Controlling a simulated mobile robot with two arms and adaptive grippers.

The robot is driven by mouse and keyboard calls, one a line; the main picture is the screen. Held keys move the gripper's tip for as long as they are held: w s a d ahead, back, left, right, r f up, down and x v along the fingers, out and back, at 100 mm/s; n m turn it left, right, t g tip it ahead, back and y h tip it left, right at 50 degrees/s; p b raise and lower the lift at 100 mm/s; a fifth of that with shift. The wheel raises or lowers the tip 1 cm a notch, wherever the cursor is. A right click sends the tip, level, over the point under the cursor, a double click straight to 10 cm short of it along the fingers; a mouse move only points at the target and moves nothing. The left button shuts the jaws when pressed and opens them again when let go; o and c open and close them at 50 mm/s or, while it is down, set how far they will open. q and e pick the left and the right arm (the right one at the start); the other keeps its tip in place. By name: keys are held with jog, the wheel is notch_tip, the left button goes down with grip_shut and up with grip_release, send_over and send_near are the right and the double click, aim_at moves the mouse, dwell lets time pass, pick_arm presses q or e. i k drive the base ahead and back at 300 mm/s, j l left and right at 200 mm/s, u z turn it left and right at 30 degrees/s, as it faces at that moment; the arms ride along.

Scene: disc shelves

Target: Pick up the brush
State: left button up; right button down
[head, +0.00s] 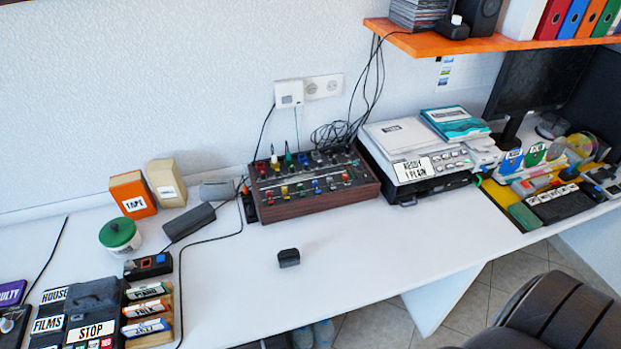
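A small black block-like object (288,257), which looks like the brush, lies alone on the white table (350,262) in front of the wooden-sided mixer. It is small in the picture, so its bristles cannot be made out. Nothing touches it. Neither of my grippers shows in the head view.
The mixer (312,187) stands behind the black object. A dark grey elongated box (189,222), a green-lidded jar (120,235) and labelled cassettes (148,310) are to the left. A printer (416,165) is at the back right, and a dark chair (560,312) is at front right. The table around the object is clear.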

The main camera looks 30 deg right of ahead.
aim_at(290, 257)
jog(key=i+z, duration=0.15)
jog(key=z, duration=0.8)
